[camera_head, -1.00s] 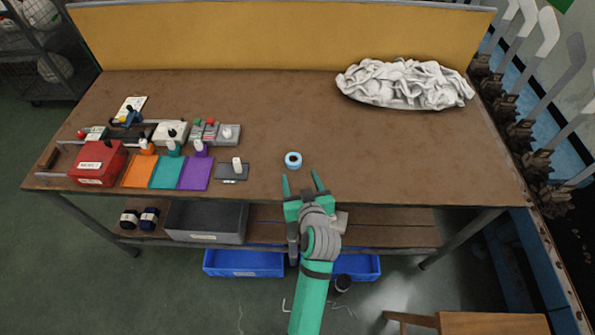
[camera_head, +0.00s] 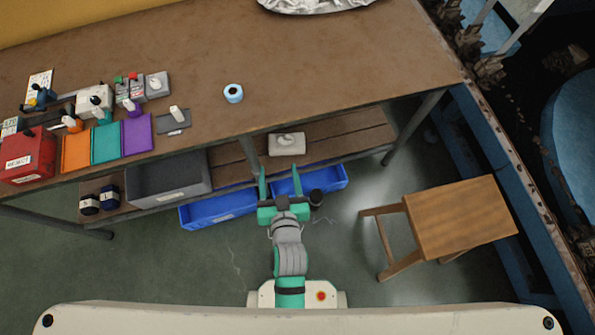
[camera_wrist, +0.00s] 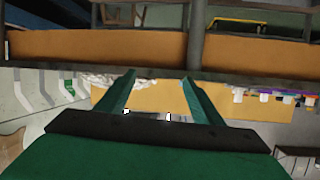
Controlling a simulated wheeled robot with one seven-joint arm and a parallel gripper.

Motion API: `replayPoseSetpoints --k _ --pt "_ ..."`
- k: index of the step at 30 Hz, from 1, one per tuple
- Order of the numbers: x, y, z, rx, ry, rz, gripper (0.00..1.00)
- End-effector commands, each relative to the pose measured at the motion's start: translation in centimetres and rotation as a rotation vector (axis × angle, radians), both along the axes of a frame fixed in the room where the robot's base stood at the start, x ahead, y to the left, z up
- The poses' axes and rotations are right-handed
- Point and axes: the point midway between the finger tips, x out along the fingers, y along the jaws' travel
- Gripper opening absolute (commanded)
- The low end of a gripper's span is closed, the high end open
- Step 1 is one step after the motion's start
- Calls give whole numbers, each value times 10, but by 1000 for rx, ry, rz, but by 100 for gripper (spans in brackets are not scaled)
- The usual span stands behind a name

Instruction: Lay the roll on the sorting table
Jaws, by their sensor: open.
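The roll (camera_head: 233,93), light blue with a dark centre, lies on the brown sorting table (camera_head: 300,75) near its front edge. My gripper (camera_head: 280,174) is open and empty. In the head view it shows in front of the table, over the lower shelf and blue bins, clear of the roll. In the wrist view the two green fingers (camera_wrist: 156,88) are spread with nothing between them. I cannot make out the roll in the wrist view.
On the table's left stand a red box (camera_head: 28,155), orange, teal and purple mats (camera_head: 137,132) and small devices. White cloth (camera_head: 310,4) lies at the back. A wooden stool (camera_head: 460,217) stands at right. The table around the roll is clear.

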Motion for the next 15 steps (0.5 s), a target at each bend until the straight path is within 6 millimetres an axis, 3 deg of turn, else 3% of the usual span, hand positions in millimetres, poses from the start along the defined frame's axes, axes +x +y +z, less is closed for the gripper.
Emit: replayPoseSetpoints --k 1,7,15 --pt "-21 -7 -3 -3 4 -23 61" --pt "-86 -31 7 -20 -30 -97 61" --pt "-161 -50 40 -48 -83 -137 61"
